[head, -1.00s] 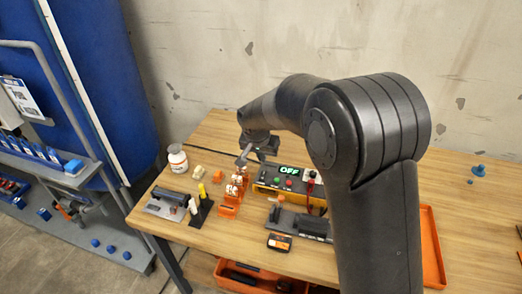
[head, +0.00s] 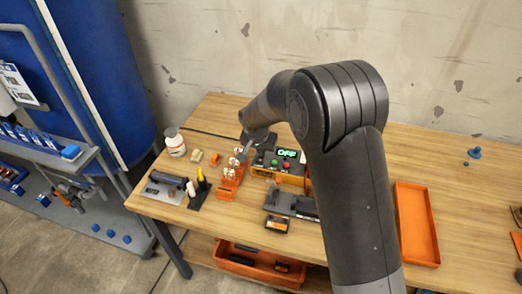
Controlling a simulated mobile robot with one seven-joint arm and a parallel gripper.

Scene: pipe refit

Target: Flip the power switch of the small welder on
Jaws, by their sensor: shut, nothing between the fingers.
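The small welder (head: 292,176) is a low yellow and black box on the wooden bench, partly behind my arm. Its lit green display (head: 288,153) reads OFF. A green button and a red button (head: 284,166) show on its face. I cannot make out the power switch clearly. My gripper (head: 241,158) is shut and empty. It is beside the welder's left end, above the orange rack. I cannot tell whether it touches anything.
The orange rack (head: 228,184) with white-topped pieces stands left of the welder. A white bottle (head: 175,145), a grey plate with a dark tool (head: 166,188) and a dark fixture (head: 290,204) are nearby. An orange tray (head: 417,225) lies to the right. The back right bench is mostly clear.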

